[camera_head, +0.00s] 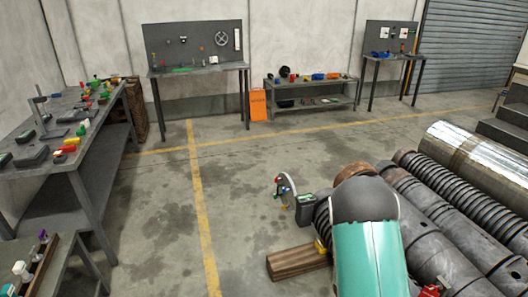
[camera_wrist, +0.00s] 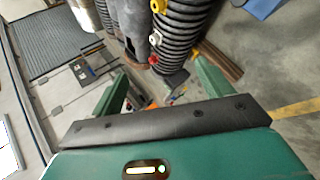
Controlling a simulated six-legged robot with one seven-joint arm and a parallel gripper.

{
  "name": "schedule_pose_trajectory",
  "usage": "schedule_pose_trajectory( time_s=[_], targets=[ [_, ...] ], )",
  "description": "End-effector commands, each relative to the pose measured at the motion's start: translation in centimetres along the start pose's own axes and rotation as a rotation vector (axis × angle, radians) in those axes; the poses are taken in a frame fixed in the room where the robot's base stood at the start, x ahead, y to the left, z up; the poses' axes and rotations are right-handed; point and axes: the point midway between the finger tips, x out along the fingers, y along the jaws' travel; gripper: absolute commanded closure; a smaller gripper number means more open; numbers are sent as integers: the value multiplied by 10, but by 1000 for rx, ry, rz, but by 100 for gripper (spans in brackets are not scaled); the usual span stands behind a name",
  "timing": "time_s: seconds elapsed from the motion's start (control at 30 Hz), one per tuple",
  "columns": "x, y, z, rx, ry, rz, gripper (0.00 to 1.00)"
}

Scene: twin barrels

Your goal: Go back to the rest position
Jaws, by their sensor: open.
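My gripper (camera_wrist: 163,85) shows in the wrist view as two green fingers spread apart, with nothing seen between them. Past the fingers are a black ribbed pipe (camera_wrist: 184,25) and a grey pipe beside it (camera_wrist: 133,18). Small yellow, white and red fittings (camera_wrist: 155,39) sit along the ribbed pipe. In the head view, my teal and grey arm fills the lower middle right, and the gripper cannot be made out there.
Dark pipes or barrels (camera_head: 436,187) and a shiny metal cylinder (camera_head: 475,152) lie at the right. A wooden beam (camera_head: 292,263) and a dark box (camera_head: 305,210) are near my arm. Workbenches (camera_head: 95,165) stand left and by the back wall. The floor (camera_head: 160,215) centre-left is clear.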

Motion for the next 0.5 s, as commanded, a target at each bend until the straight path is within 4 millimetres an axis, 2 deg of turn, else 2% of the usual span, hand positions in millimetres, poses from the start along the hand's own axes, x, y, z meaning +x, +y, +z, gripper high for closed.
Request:
schedule_pose_trajectory(
  time_s=[0.03, 0.2, 0.37, 0.5],
  targets=[
    [-14, 16, -13, 62, 33, -21, 21],
    [-62, 48, -47, 249, 120, -128, 21],
    [-115, 75, -70, 395, 184, -231, 21],
    [-166, 95, -81, 505, 223, -321, 21]
  ],
)
